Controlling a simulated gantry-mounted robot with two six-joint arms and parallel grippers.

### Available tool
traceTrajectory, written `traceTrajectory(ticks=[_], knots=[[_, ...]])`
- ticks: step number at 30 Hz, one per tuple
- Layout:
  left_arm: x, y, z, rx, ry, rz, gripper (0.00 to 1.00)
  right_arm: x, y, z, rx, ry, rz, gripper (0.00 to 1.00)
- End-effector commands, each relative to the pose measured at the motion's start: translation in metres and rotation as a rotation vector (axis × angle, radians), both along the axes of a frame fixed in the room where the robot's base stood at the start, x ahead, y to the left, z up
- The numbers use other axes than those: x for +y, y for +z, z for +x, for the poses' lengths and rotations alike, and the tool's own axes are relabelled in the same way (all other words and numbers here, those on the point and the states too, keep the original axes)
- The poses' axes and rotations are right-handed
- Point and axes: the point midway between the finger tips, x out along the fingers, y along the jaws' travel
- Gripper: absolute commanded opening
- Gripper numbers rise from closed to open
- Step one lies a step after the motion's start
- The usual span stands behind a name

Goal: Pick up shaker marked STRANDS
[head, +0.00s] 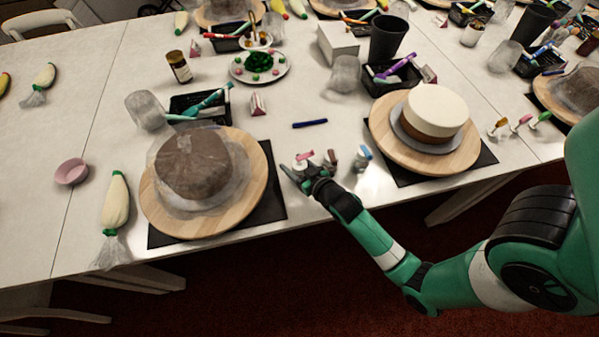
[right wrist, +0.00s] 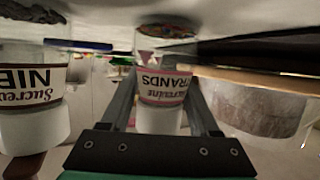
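The STRANDS shaker (right wrist: 163,92) has a white body with a pink-edged label, seen upside down in the right wrist view. It stands between the two fingers of my right gripper (right wrist: 162,100). The fingers are spread on either side of it; I cannot tell whether they touch it. In the head view, my right gripper (head: 304,172) is low at the table's front edge, by a pink-topped shaker (head: 305,156). This appears to be the same shaker, partly hidden by the gripper. My left gripper is not in view.
A shaker marked NIB (right wrist: 32,92) stands close beside; its brown top (head: 331,158) shows in the head view. A blue-topped shaker (head: 362,157) is further right. Wooden turntables with cakes stand left (head: 255,185) and right (head: 465,155). A blue pen (head: 310,124) lies behind.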

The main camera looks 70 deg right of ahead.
Motion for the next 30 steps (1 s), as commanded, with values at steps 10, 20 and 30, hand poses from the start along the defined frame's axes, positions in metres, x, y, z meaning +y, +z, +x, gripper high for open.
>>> traceTrajectory(ticks=[10, 20, 30], knots=[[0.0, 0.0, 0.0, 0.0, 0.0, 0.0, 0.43, 0.0, 0.0, 0.0, 0.0, 0.0, 0.0, 0.0], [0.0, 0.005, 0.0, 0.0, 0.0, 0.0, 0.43, 0.0, 0.007, 0.0, -0.002, 0.0, -0.001, 0.0], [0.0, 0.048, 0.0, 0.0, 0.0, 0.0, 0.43, 0.012, 0.069, -0.023, -0.001, 0.0, -0.001, 0.0]])
